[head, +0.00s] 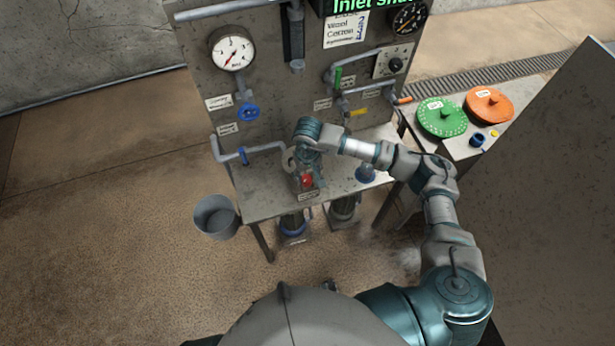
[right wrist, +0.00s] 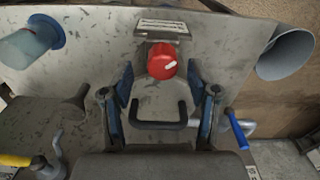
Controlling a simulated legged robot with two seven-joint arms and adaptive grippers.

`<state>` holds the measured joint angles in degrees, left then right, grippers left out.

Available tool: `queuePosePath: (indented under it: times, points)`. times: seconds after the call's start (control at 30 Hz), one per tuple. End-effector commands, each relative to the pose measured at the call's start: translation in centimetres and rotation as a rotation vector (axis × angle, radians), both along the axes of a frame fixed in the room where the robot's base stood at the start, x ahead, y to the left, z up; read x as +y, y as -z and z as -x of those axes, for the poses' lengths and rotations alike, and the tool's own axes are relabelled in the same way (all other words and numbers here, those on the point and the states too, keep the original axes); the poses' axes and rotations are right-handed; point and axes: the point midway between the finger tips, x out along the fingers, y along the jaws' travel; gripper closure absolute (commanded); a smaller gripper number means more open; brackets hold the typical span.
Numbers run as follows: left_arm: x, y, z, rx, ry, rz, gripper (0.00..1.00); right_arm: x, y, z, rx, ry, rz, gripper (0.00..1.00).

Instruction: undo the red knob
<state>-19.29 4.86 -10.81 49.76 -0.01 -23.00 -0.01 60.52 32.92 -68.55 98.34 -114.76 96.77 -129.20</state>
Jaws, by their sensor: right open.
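The red knob (head: 307,181) sits near the front edge of the grey bench, above a small label plate. In the right wrist view the red knob (right wrist: 162,61) is round with a white pointer mark and sits on a grey mount. My right gripper (head: 307,168) is just above and behind the knob, pointing down at it. In the wrist view its two blue fingers (right wrist: 160,80) are open, spread to either side, with the knob just beyond the tips and a visible gap around it. My left gripper is not in view.
A dark U-shaped bar (right wrist: 160,123) lies between the fingers. A blue cup-like part (head: 366,173) stands right on the bench (head: 262,201). A grey bucket (head: 215,217) is on the floor at left. A panel with a gauge (head: 233,53), blue valve (head: 248,111) and pipes rises behind.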

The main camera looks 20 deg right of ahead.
Motion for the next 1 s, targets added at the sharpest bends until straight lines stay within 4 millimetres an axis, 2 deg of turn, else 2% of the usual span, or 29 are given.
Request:
queuePosePath:
  times: [0.1,0.2,0.5,0.53,0.77,1.0]
  points:
    - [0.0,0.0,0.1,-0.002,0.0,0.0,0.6,0.0,1.6,0.0,0.002,0.001,0.0,0.4]
    - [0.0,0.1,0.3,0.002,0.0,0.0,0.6,0.0,2.2,0.0,0.0,0.0,0.0,0.4]
    - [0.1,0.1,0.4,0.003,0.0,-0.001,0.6,0.0,2.5,0.0,0.0,0.0,0.0,0.4]
    - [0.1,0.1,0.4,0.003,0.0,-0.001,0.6,0.0,2.5,0.0,0.0,0.0,0.0,0.43]
    - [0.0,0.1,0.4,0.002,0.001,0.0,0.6,0.0,2.5,0.0,0.0,0.0,0.0,1.0]
    - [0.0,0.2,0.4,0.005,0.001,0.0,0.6,0.0,2.6,-0.1,0.0,0.015,0.001,1.0]
